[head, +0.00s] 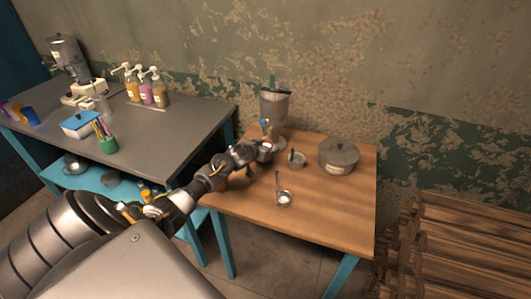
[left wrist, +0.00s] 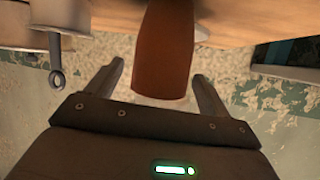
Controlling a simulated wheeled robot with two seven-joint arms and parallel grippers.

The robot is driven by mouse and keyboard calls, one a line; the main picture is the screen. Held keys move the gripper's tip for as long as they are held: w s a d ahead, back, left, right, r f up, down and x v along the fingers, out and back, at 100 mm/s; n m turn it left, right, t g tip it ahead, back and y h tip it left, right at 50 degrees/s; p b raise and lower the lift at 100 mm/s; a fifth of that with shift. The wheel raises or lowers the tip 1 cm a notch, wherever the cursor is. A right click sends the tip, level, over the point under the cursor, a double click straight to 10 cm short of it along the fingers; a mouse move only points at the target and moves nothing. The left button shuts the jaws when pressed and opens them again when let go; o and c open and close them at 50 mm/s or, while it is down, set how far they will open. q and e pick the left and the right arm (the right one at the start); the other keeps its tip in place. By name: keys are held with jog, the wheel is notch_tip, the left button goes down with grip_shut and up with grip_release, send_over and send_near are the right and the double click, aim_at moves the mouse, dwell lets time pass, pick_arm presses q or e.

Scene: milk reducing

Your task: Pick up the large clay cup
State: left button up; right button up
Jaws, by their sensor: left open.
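The large clay cup (left wrist: 165,45) is a reddish-brown, slightly tapered cup in the left wrist view. It stands between the two spread fingers of my left gripper (left wrist: 158,72), with a gap visible on each side. The gripper is open. In the head view my left gripper (head: 264,148) reaches over the left back part of the wooden table (head: 320,210), and the cup is mostly or wholly hidden by the arm there. My right gripper is not in view.
A ladle (head: 284,198) lies in front. A grey dispenser (head: 274,106) stands behind. The table's front right is clear. A counter (head: 190,118) with bottles adjoins at left.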

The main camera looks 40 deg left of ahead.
pick_arm(q)
jog(key=shift+c, duration=0.3)
jog(key=c, duration=1.2)
jog(key=shift+r, duration=0.1)
